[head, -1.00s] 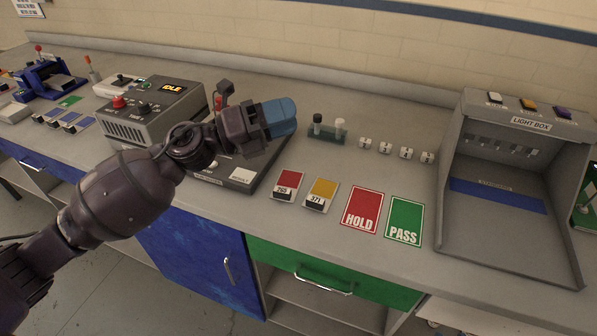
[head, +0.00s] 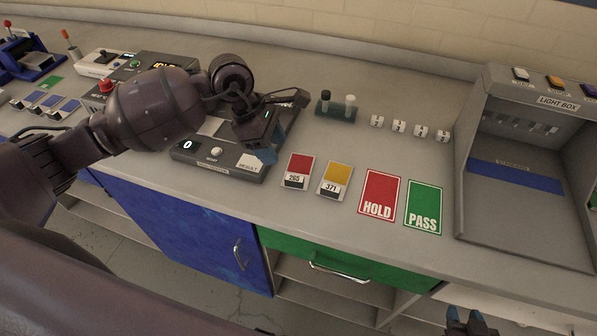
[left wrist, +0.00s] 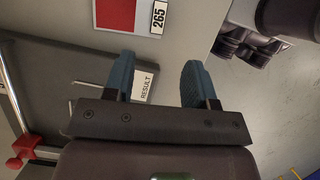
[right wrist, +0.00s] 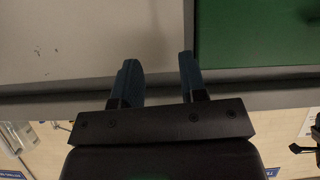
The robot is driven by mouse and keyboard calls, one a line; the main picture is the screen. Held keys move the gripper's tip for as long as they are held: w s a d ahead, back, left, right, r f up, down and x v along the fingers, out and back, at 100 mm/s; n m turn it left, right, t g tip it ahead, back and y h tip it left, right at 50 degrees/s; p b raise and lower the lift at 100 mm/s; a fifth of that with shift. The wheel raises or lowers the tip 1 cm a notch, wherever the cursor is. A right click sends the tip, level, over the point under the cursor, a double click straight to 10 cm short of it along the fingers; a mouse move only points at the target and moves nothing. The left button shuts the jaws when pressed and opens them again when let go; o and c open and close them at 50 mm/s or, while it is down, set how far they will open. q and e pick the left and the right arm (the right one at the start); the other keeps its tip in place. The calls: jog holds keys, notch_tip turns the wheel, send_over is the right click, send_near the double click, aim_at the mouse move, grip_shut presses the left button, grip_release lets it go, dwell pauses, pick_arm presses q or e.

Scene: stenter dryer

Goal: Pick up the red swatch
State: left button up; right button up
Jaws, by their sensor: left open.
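The red swatch (head: 298,169), labelled 265, lies flat on the grey counter left of the yellow swatch (head: 335,179), labelled 371. The red swatch also shows at the top of the left wrist view (left wrist: 115,14), partly cut off. My left gripper (head: 264,150) is open and empty above the right end of the dark instrument with the RESULT label, just left of the red swatch. Its two blue fingers (left wrist: 158,80) show apart in the left wrist view. My right gripper (head: 470,322) is low at the bottom edge; its fingers (right wrist: 160,78) are apart with nothing between them.
Red HOLD (head: 380,195) and green PASS (head: 424,206) cards lie right of the swatches. A small vial rack (head: 336,111) and several white numbered blocks stand behind. The light box (head: 520,170) stands at the right. A dark instrument (head: 190,150) lies under my left arm.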

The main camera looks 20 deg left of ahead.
aim_at(293, 178)
pick_arm(q)
jog(key=shift+p+x, duration=0.65)
jog(key=shift+x, duration=4.5)
